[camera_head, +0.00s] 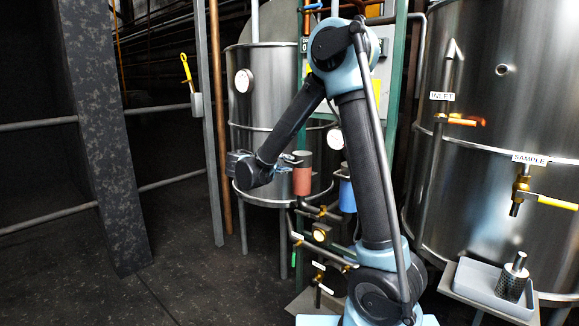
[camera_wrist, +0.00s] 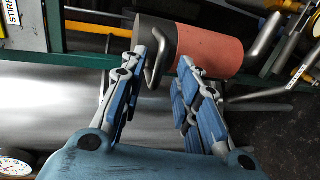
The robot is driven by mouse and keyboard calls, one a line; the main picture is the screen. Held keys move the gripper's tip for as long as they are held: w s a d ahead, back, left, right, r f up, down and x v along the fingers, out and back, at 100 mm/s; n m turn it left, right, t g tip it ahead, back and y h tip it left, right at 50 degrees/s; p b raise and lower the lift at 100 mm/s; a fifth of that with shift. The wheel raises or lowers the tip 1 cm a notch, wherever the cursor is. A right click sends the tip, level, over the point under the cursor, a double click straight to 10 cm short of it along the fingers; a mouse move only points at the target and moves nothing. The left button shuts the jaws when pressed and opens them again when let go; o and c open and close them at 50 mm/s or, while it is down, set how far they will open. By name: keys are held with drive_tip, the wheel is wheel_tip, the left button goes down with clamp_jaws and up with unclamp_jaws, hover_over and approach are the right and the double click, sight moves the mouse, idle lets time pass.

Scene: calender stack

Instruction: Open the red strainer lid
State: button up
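The red strainer (camera_head: 302,181) is an upright cylinder on pipework in front of a steel tank, with a dark grey lid (camera_head: 303,157) on top. In the wrist view the red body (camera_wrist: 210,50) lies sideways, with the dark lid (camera_wrist: 153,33) at its left end. A bent metal handle (camera_wrist: 158,62) sticks out from the lid. My gripper (camera_wrist: 168,52) has its fingers spread apart, with the handle between them, closer to the left finger. Whether a finger touches the handle or lid is unclear. In the head view my gripper (camera_head: 290,161) is just left of the lid.
A blue strainer (camera_head: 347,190) stands right of the red one, partly behind my arm. Valves and pipes (camera_head: 320,234) lie below. Steel tanks (camera_head: 262,90) stand behind and at right (camera_head: 500,110). A dark pillar (camera_head: 100,130) is at left, with clear floor beside it.

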sight(290, 163)
drive_tip(key=shift+x, duration=1.75)
drive_tip(key=shift+c, duration=0.3)
drive_tip(key=shift+s, duration=0.1)
clamp_jaws()
